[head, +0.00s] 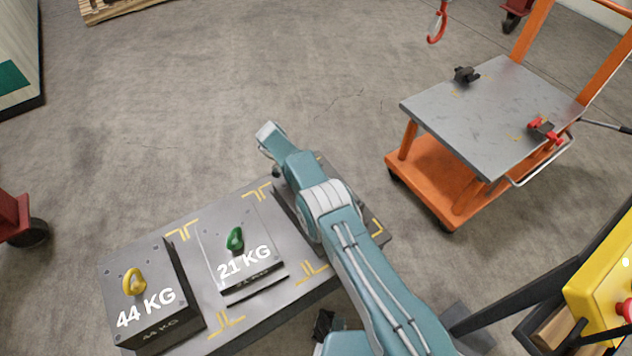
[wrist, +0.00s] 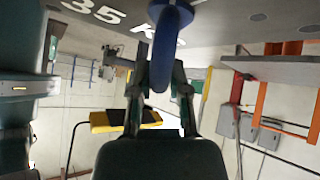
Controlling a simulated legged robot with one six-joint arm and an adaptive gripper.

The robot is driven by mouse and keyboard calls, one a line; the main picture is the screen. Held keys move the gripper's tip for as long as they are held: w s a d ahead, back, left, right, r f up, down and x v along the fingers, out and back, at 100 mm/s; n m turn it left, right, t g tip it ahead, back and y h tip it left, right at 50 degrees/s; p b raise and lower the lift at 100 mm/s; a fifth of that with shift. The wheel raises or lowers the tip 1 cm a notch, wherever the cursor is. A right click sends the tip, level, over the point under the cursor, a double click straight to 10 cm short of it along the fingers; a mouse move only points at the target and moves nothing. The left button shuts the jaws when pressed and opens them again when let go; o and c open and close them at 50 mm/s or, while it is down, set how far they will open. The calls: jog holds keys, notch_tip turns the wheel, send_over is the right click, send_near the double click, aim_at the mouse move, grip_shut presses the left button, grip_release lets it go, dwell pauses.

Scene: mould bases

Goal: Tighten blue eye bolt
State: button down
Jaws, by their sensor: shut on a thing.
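In the wrist view, the blue eye bolt (wrist: 168,40) stands out from the dark face of the block marked 35 KG (wrist: 222,18) at the top of the picture. My gripper (wrist: 161,72) has a finger on each side of the bolt's ring and is shut on it. The bolt's threaded end is not visible, so I cannot tell how far in it sits. In the head view my arm covers the gripper, the blue bolt and most of that block.
A 44 KG block (head: 133,292) with a yellow eye bolt (head: 133,281) and a 21 KG block (head: 243,263) with a green eye bolt (head: 235,239) sit on the grey platform (head: 200,262). An orange cart (head: 437,181) stands at the right. Open floor lies beyond the platform.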

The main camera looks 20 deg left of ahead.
jog(key=shift+w+r, duration=0.3)
jog(key=shift+r, duration=0.05)
jog(key=c, duration=0.6)
grip_release()
jog(key=shift+s+f, duration=0.1)
jog(key=shift+f, duration=0.05)
notch_tip(320, 180, up, 10)
jog(key=shift+f, duration=0.1)
